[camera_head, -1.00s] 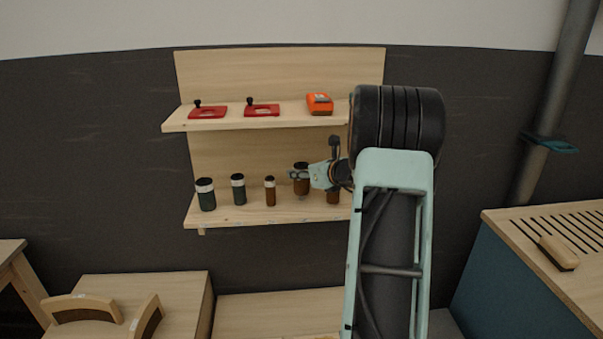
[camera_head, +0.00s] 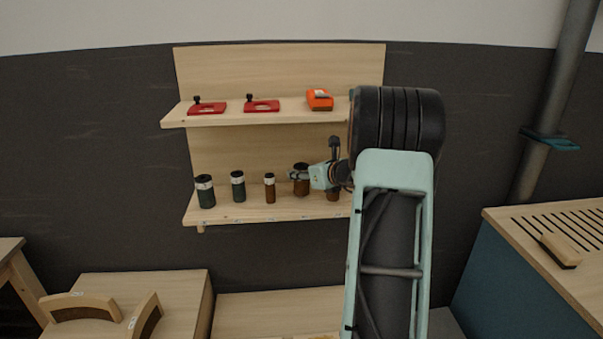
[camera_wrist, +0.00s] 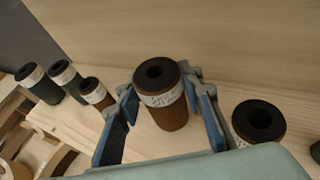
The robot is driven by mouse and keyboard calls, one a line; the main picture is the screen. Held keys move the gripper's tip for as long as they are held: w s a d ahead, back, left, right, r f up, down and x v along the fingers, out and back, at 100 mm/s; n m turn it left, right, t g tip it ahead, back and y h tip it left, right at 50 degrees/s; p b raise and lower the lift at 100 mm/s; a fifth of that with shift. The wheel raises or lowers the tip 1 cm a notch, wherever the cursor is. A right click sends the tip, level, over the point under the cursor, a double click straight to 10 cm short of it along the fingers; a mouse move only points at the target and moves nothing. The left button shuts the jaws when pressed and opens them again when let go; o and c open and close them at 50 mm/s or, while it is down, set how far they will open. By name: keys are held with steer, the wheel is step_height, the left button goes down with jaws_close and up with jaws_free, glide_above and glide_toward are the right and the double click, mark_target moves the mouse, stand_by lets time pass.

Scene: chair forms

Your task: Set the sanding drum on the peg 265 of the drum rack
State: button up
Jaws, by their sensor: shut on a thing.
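The held sanding drum (camera_head: 301,182) is a brown cylinder with a black top and a white label band. My gripper (camera_head: 296,175) is shut on it at the lower shelf, the drum rack (camera_head: 235,214). In the wrist view the drum (camera_wrist: 169,112) stands upright between the two blue fingers of my gripper (camera_wrist: 160,93). Its base appears to be at the shelf board; any peg under it is hidden. The peg numbers on the front edge are too small to read.
Left of it stand a small brown drum (camera_head: 269,188) and two dark green drums (camera_head: 238,188) (camera_head: 205,192). Close on the right is another brown drum (camera_wrist: 258,124). The upper shelf (camera_head: 225,119) holds two red items and an orange tool (camera_head: 319,99).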

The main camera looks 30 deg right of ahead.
steer(key=shift+f+b, duration=0.65)
steer(key=shift+f, duration=0.05)
steer(key=o, duration=1.4)
steer(key=shift+c, duration=0.2)
steer(key=v, duration=1.2)
steer(key=shift+d+r, duration=0.1)
